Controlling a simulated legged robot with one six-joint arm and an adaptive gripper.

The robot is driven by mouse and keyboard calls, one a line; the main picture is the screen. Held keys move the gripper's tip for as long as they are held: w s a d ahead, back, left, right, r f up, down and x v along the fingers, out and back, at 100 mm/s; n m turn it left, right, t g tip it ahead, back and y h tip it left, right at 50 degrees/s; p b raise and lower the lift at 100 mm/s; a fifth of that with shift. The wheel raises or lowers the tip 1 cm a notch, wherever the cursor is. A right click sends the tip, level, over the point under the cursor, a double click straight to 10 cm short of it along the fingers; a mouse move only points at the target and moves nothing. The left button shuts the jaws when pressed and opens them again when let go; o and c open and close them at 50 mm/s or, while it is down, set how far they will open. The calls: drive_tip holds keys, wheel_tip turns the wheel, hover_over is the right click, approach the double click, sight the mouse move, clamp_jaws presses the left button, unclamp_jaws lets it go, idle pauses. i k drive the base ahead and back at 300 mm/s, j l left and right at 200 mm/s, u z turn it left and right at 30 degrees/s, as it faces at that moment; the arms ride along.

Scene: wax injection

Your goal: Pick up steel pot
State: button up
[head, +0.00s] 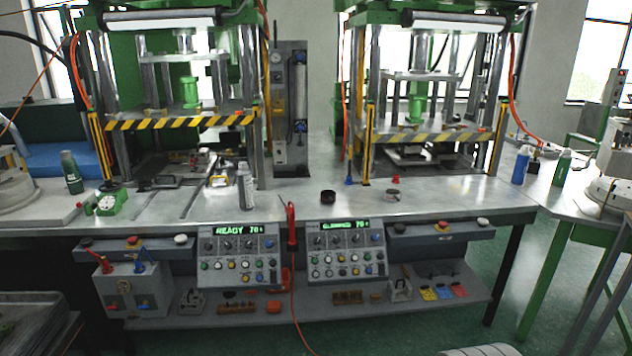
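A small, low, round silvery thing (392,195) sits on the steel workbench (290,208), right of centre, in front of the right press. It looks like the steel pot, but it is too small to be sure. A small dark round cup (328,197) stands to its left, apart from it. My gripper is not in view, so its state and its place relative to the pot do not show.
A red funnel-like piece (395,180) is just behind the silvery thing. A spray can (245,186) stands left of centre. Two presses (185,120) (425,130) rise behind. Control boxes (238,256) (347,250) hang at the bench front.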

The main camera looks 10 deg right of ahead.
sight(392, 195)
drive_tip(key=i+z, duration=0.35)
drive_tip(key=i, duration=0.3)
drive_tip(key=i+z, duration=0.3)
drive_tip(key=i, duration=0.4)
drive_tip(key=i+l+u, duration=0.75)
drive_tip(key=i+l, duration=0.25)
drive_tip(key=i+l+u, duration=0.25)
drive_tip(key=l, duration=0.25)
drive_tip(key=i+l+u, duration=0.25)
drive_tip(key=l, duration=0.25)
